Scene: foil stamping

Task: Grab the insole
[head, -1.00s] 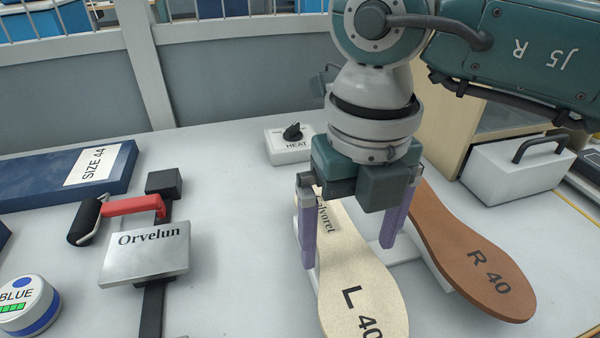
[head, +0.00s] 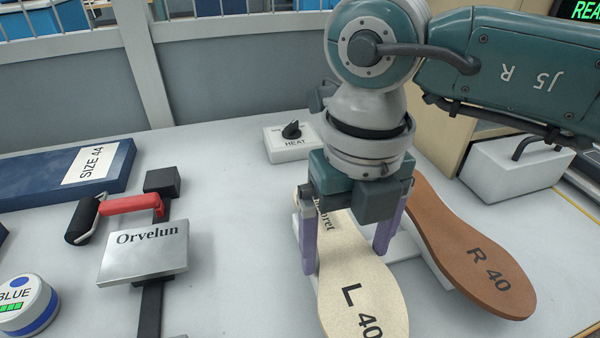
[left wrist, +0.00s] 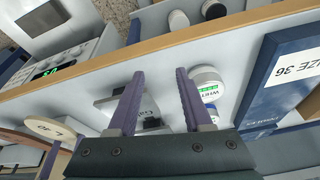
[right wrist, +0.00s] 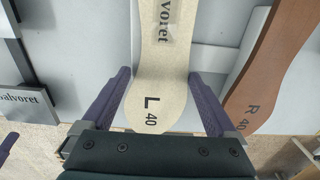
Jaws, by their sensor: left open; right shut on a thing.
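The beige left insole, marked "L 40" (head: 360,292), lies on a light stand on the table. My right gripper (head: 346,258) is over it with a purple finger at each side, shut on its narrow middle. In the right wrist view the insole (right wrist: 158,75) runs between the fingers, and its heel points toward the gripper. The brown insole, marked "R 40" (head: 470,245), lies beside it on the right. My left gripper (left wrist: 160,74) is open and empty in the left wrist view. It is not seen in the head view.
A metal plate marked "Orvelun" (head: 144,252), a red-handled roller (head: 125,205) and a blue "SIZE 44" box (head: 35,180) are on the left. A heat control (head: 291,143) stands behind. The table between plate and insole is clear.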

